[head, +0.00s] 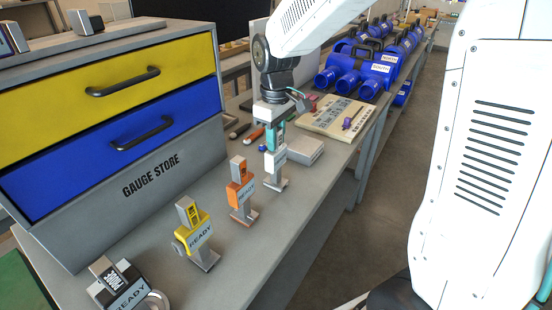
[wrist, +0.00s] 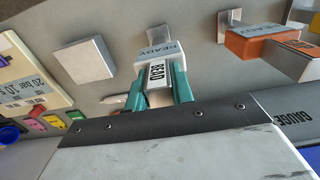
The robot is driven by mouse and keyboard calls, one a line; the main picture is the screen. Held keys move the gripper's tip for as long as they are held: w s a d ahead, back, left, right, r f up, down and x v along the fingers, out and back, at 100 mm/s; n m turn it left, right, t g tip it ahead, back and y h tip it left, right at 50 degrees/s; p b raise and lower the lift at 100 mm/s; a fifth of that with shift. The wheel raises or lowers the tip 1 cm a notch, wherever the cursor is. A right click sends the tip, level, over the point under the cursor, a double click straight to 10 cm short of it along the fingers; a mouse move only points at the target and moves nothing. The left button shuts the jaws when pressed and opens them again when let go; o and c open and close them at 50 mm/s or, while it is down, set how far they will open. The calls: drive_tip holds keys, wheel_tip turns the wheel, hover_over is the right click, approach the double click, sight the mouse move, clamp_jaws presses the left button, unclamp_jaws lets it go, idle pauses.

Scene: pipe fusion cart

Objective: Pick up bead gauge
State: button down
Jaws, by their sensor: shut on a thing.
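My gripper (head: 272,130) points down from above and is shut on the gauge's upper part. In the wrist view my gripper (wrist: 160,97) hides part of the gauge. The gauge is upright; I cannot tell whether its foot touches the bench.
The gauge store (head: 175,180) is on the left. A grey block (head: 305,150) and a beige board (head: 340,118) lie beyond. Blue pipe fittings (head: 360,75) stand farther back.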

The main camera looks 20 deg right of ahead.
drive_tip(key=shift+r, duration=0.1)
drive_tip(key=shift+r, duration=0.55)
wheel_tip(320, 180, up, 2)
drive_tip(key=shift+r, duration=0.1)
drive_tip(key=s+d+r, duration=0.1)
drive_tip(key=s+d, duration=0.7)
drive_tip(key=s, duration=0.5)
drive_tip(key=shift+s+d+r, duration=0.25)
drive_tip(key=shift+d+r, duration=0.05)
drive_tip(key=c, duration=2.1)
unclamp_jaws()
